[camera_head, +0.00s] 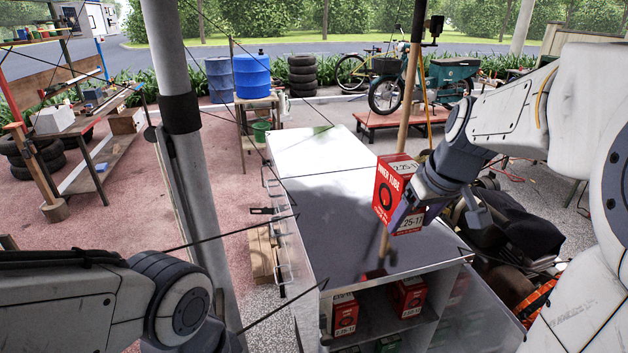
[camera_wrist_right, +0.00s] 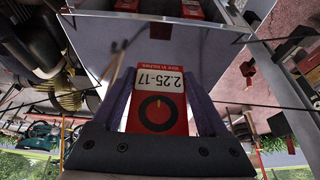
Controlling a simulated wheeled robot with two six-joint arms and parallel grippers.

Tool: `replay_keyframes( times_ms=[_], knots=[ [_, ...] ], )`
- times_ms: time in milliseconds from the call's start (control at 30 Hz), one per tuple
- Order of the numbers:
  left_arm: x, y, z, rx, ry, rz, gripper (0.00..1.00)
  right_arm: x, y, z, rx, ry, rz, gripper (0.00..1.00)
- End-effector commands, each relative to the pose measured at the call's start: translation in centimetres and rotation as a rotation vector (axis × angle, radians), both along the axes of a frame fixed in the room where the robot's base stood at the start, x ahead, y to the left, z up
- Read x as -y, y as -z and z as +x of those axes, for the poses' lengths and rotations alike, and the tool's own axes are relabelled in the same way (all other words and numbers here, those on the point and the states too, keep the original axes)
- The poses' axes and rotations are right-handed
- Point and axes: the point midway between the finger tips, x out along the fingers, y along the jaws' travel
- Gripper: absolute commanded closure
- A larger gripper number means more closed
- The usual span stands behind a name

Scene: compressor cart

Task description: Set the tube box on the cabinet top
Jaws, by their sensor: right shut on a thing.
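The tube box (camera_head: 390,186), red with a white "2.25-17" label, is in my right gripper (camera_head: 410,212). The jaws are shut on it, one finger on each side, as the right wrist view shows for the box (camera_wrist_right: 157,118). The box is held over the right part of the cabinet top (camera_head: 325,215), a shiny grey metal surface. A blurred red reflection lies below the box, and the box looks apart from the surface. My left arm comes in at the lower left, but its gripper is out of the picture.
More red boxes (camera_head: 344,313) stand on the shelf inside the cabinet, below the top. The top itself is bare. A grey post (camera_head: 178,115) stands left of the cabinet. A black bag and clutter (camera_head: 515,235) lie to the right.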

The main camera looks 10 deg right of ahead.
Motion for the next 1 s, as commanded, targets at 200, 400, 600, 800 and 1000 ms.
replay_keyframes(
  times_ms=[200,400,600,800,1000],
  knots=[
    [0.0,-2.4,0.0,0.0,0.004,0.0,0.5,-3.9,2.7,3.2,-0.008,-0.008,0.001,1.0],
    [0.0,-3.7,0.0,0.001,0.006,0.0,0.5,-6.7,5.0,5.7,-0.004,-0.003,0.0,1.0],
    [0.0,-4.1,0.0,0.001,0.007,0.0,0.5,-7.8,6.3,6.6,-0.001,-0.001,0.001,1.0],
    [0.0,-4.8,0.0,0.001,0.008,0.0,0.5,-7.8,9.2,6.6,-0.004,0.001,0.001,1.0],
    [0.0,-4.8,0.0,0.001,0.008,0.0,0.5,-7.7,10.1,6.6,0.002,0.0,-0.001,1.0]
  ],
)
